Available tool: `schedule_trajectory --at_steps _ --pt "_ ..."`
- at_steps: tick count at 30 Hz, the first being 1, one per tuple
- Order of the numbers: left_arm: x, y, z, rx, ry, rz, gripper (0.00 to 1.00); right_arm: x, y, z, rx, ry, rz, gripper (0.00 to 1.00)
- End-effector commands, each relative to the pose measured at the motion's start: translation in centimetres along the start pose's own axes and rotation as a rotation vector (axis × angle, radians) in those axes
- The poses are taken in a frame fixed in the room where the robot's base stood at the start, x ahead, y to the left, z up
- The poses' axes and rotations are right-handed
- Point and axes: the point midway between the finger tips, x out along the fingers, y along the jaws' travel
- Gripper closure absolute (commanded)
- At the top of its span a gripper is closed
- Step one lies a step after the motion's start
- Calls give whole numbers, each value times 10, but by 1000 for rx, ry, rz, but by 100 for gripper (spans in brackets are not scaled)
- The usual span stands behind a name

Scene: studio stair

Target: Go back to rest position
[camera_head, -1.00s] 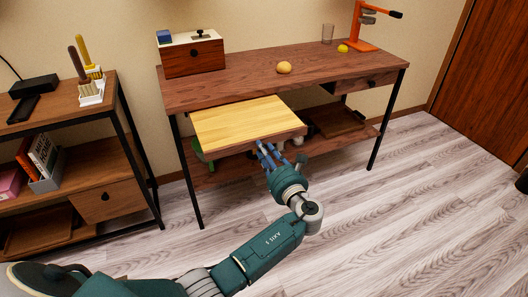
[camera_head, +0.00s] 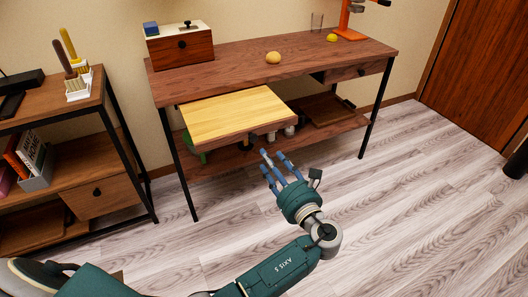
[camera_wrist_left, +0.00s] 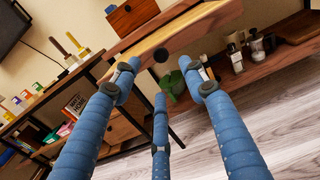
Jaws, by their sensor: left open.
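My left gripper (camera_head: 277,162) is in front of the desk, over the grey wood floor, its blue fingers spread open and empty. The fingers point toward a pulled-out drawer (camera_head: 230,110) with a light wood inside and a dark round knob, and a gap shows between fingertips and drawer front. In the left wrist view the three fingers (camera_wrist_left: 160,85) are spread, and the drawer's knob (camera_wrist_left: 161,55) shows beyond them. My right gripper is in neither view.
The desk (camera_head: 320,58) holds a wooden box (camera_head: 181,47), a round yellowish thing (camera_head: 273,57), a yellow fruit (camera_head: 332,38) and an orange stand (camera_head: 350,33). A shelf unit (camera_head: 95,183) stands at the left.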

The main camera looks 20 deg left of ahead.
Motion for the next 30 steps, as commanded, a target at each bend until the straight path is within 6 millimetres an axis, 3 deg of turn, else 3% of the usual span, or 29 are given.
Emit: schedule_trajectory --at_steps 6,22,26,30 --pt "-16 0 0 0 0 0 57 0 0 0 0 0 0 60" --pt "-15 5 -6 -25 22 6 57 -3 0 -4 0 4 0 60" --pt "-18 36 -44 -190 162 51 57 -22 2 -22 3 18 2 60" --pt "-39 100 -116 -575 437 211 57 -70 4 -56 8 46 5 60"
